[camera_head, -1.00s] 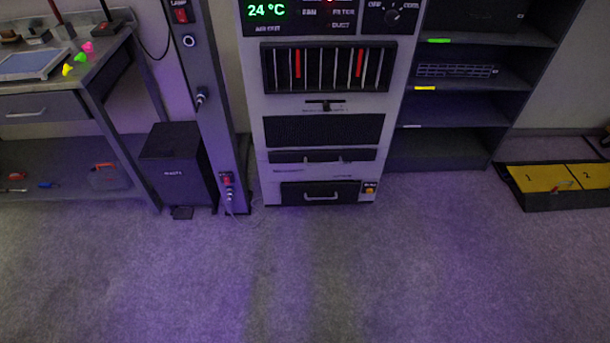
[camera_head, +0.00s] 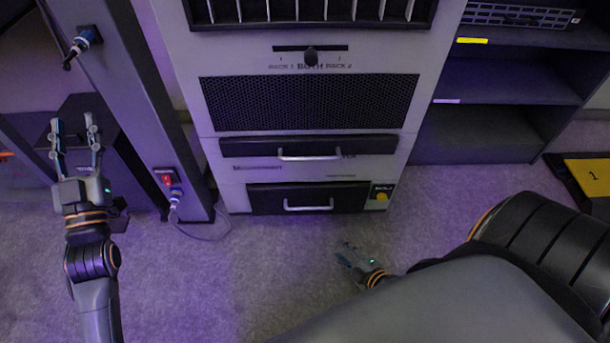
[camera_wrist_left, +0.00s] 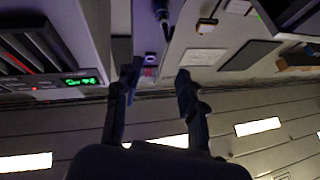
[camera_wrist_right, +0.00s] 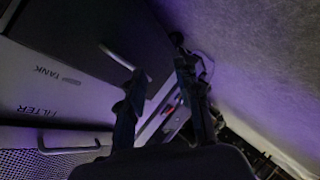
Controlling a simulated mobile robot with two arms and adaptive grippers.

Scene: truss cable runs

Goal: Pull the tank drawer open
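The tank drawer (camera_head: 265,198) is the dark, lowest drawer of the grey cabinet, just above the floor, and looks shut. Its silver bar handle (camera_head: 308,207) is free in the head view. In the right wrist view the dark drawer front (camera_wrist_right: 75,30) lies at upper left beside the word TANK, with the handle (camera_wrist_right: 118,57) near the left finger. My right gripper (camera_head: 345,252) is low over the floor, in front of and right of the handle, open and empty, not touching it. My left gripper (camera_head: 73,122) is open and empty at far left, pointing forward.
The filter drawer (camera_head: 235,147) with its own handle is directly above. A yellow knob (camera_head: 381,192) sits right of the tank drawer. A dark post (camera_head: 125,90) with a red switch and cable (camera_head: 210,237) stands left. Shelves (camera_head: 500,95) stand right.

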